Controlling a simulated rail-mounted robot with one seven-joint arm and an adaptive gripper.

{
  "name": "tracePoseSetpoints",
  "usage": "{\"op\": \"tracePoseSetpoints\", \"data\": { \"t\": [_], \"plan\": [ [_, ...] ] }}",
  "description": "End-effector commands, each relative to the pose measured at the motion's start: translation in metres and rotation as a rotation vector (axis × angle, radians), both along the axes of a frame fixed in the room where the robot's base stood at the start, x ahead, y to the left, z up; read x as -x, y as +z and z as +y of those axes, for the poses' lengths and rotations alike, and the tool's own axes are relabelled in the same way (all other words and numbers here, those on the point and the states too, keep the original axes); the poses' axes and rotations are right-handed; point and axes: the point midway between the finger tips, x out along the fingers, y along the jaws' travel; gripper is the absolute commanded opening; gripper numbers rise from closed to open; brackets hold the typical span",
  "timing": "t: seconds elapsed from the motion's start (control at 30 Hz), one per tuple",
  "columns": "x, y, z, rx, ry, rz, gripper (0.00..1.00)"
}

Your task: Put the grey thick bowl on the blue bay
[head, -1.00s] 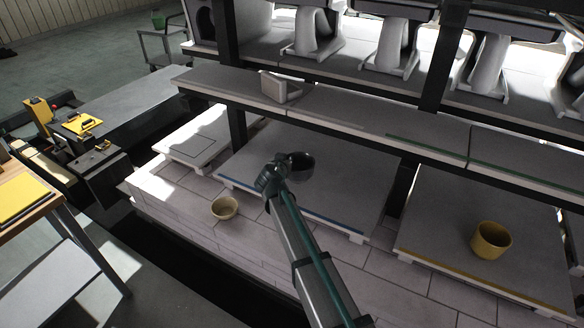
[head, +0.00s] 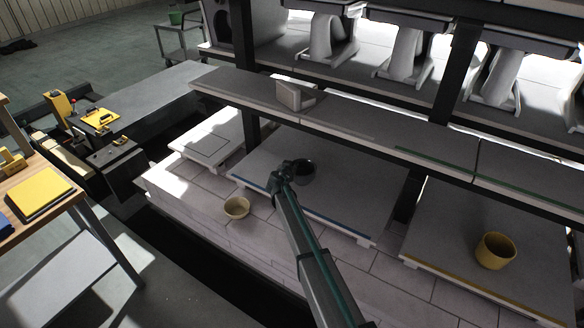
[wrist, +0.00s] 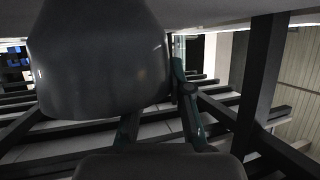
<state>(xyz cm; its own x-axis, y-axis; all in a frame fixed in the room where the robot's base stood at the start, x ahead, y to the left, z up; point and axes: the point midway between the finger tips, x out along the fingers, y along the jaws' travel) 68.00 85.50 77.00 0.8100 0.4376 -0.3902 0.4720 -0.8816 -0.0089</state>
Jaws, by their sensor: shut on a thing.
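My gripper (head: 287,177) is shut on the grey thick bowl (head: 304,171), a dark, glossy vessel. It holds the bowl over the left lower bay, the blue bay (head: 345,190), a grey slab with a blue strip along its front edge. In the wrist view the bowl (wrist: 100,65) fills the upper left, beside my gripper's fingers (wrist: 160,120). A pale surface crosses the top of that view, close to the bowl. I cannot tell whether the bowl touches the slab.
A yellow pot (head: 494,251) stands on the yellow-edged bay (head: 460,225) at right. A shelf (head: 390,142) and dark posts (head: 440,100) stand above and beside the bays. The blue slab looks otherwise clear.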

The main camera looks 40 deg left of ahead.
Motion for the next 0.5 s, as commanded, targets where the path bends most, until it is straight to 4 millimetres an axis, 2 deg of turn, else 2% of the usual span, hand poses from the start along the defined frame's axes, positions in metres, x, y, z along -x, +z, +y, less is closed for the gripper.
{"op": "tracePoseSetpoints", "data": {
  "t": [0.2, 0.5],
  "plan": [
    [0.000, -0.014, 0.000, -0.001, 0.002, -0.002, 0.00],
    [0.001, -0.016, 0.000, -0.001, 0.002, -0.002, 0.00]
  ]
}}
